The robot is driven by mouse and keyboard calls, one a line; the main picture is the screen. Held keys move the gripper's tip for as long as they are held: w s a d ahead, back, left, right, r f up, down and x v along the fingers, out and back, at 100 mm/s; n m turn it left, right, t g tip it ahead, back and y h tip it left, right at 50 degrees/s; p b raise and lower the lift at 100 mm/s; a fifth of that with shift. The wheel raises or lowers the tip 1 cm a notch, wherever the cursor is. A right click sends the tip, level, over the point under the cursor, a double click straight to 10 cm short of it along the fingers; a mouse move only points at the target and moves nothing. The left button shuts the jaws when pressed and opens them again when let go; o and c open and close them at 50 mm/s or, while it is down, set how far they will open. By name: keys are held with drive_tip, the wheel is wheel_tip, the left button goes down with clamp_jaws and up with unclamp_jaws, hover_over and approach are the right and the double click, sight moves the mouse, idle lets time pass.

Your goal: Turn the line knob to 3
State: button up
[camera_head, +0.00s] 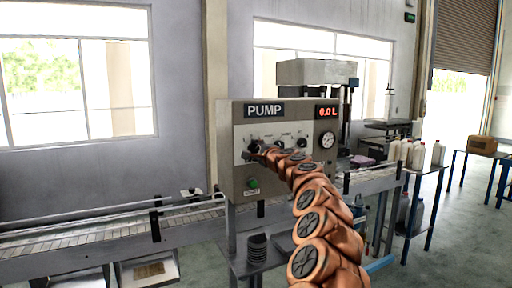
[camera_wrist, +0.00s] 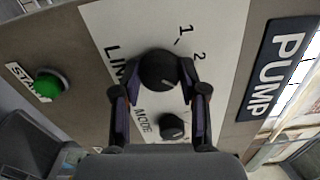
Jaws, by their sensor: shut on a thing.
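The line knob (camera_wrist: 160,69) is a round black knob on the light panel plate, beside the partly covered "LINE" label in the wrist view. My gripper (camera_wrist: 155,80) has one finger on each side of the knob and is shut on it. The numbers 1 and 2 show above and right of the knob. A short pale mark shows on the knob's lower right part. No 3 is visible; my right finger covers part of the plate there. In the head view my gripper (camera_head: 258,151) is at the left of the pump panel (camera_head: 238,170) and hides most of the knob.
A smaller mode knob (camera_wrist: 172,126) sits between my fingers, close to my wrist. The green start button (camera_wrist: 47,84) is left of them.

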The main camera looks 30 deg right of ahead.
drive_tip(key=shift+m, duration=0.7)
drive_tip(key=o, duration=1.1)
drive_tip(key=shift+o, duration=0.2)
